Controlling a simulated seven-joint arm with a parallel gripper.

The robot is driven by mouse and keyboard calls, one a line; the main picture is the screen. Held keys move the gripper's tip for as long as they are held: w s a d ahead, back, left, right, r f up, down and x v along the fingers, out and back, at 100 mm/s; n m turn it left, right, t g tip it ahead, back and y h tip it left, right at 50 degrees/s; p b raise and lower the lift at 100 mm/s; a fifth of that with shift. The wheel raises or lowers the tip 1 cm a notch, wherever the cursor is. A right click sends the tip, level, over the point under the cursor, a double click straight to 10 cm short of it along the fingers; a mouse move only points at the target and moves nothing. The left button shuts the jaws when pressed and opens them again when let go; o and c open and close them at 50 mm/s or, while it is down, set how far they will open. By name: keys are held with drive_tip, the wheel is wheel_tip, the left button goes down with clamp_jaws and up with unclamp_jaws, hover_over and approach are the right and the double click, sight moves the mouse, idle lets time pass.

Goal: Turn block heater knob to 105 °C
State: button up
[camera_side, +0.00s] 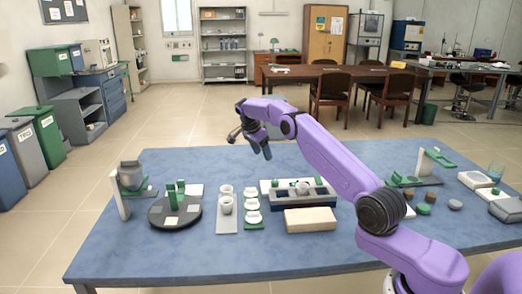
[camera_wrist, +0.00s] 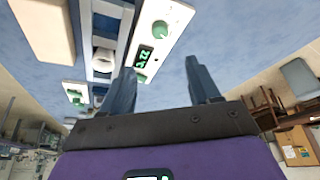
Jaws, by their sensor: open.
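The block heater (camera_side: 300,193) stands on the blue table, a long unit with dark blue wells and white panels at its ends. In the wrist view, a white panel (camera_wrist: 145,75) carries a round green knob (camera_wrist: 161,30) and a dark display (camera_wrist: 143,57) with green digits too small to read surely. A second green knob shows on a farther white panel (camera_wrist: 74,88). My gripper (camera_wrist: 163,82) is open and empty. Its fingers are apart from the knob, which shows beyond them. In the side view my gripper (camera_side: 252,146) hangs above and behind the heater.
A beige block (camera_side: 310,219) lies in front of the heater. Green-and-grey stands (camera_side: 415,180) are to the right. The table's front left is clear.

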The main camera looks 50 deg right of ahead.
sight(275, 181)
drive_tip(key=shift+a+r, duration=0.15)
drive_tip(key=shift+r, duration=0.3)
drive_tip(key=s+d+n+t+y, duration=0.2)
drive_tip(key=s+d+n+t, duration=0.15)
drive_tip(key=n, duration=0.55)
drive_tip(key=s+d+n+t+y, duration=0.1)
drive_tip(key=s+d+n+t, duration=0.1)
drive_tip(key=s+n, duration=0.5)
drive_tip(key=w+f, duration=0.2)
drive_tip(key=f, duration=0.3)
drive_tip(key=w+d+f+n, duration=0.1)
drive_tip(key=w+f, duration=0.2)
drive_tip(key=f, duration=0.2)
drive_tip(key=w+f+n, duration=0.1)
drive_tip(key=w+f, duration=0.2)
drive_tip(key=f, duration=0.2)
drive_tip(key=shift+w+d+f, duration=0.25)
drive_tip(key=shift+d+f, duration=0.05)
drive_tip(key=c, duration=1)
drive_tip(key=shift+c, duration=0.2)
